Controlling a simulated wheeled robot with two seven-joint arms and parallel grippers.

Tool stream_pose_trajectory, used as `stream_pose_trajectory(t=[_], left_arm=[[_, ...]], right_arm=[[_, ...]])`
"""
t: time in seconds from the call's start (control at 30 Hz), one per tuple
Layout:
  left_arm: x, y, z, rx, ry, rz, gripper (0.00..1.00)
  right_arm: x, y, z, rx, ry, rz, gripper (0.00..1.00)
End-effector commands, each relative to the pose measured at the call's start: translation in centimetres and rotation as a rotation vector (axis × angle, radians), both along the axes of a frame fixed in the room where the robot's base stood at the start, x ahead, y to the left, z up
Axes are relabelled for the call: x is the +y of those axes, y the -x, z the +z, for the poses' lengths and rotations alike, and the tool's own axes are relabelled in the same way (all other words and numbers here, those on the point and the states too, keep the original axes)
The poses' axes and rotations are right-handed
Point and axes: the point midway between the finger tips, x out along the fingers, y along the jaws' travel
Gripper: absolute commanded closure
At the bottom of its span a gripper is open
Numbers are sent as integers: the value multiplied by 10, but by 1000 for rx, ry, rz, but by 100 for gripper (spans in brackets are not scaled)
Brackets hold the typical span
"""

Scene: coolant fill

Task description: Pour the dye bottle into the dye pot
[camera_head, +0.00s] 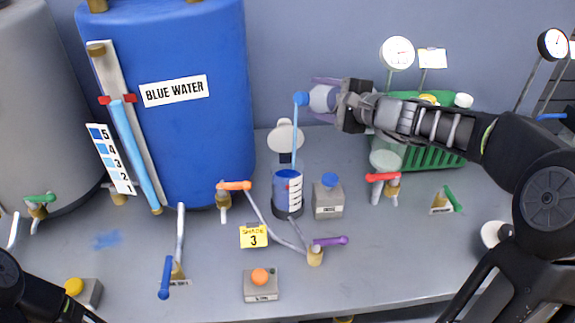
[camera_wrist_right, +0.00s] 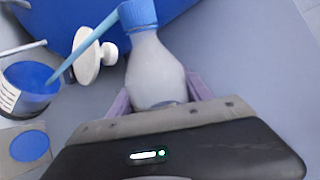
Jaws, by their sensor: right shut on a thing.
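My right gripper (camera_head: 326,97) is shut on the dye bottle (camera_wrist_right: 156,75), a pale bottle with a blue cap. The bottle lies tipped on its side, its cap (camera_head: 301,99) pointing left above the dye pot. A light blue stream (camera_head: 295,135) runs from the cap down into the dye pot (camera_head: 288,192), a clear upright cup with a marked scale and blue contents. The pot (camera_wrist_right: 28,88) and the stream also show in the right wrist view, with the stream ending inside the rim. Part of my left arm shows at bottom left; its gripper is out of view.
A large blue tank (camera_head: 205,130) labelled BLUE WATER stands behind left. A box with a blue button (camera_head: 329,200) sits right of the pot. A yellow SHADE 3 card (camera_head: 254,236), valves, and an orange-button box (camera_head: 261,284) are in front. A green basket (camera_head: 435,158) stands at right.

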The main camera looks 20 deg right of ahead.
Motion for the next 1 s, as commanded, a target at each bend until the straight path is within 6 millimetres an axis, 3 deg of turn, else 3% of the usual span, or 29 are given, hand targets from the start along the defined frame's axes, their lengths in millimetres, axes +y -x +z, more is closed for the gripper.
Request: stream_pose_trajectory(t=[0.73, 0.83, 0.87, 0.93, 1.0], left_arm=[[0, 0, 1, 0, 0, 0, 46], [0, 0, -18, -1, 0, 0, 46], [0, 0, -4, 0, 0, 1, 46], [0, 0, -1, 0, 0, 0, 46], [0, 0, -3, -1, 0, -1, 46]], right_arm=[[0, 0, 2, -6, 18, 1, 100], [4, 1, -24, 40, -143, 2, 100], [8, 2, -8, 60, -217, 3, 100], [14, 4, -5, 93, -339, 2, 100], [14, 4, -6, 95, -347, 1, 100]])
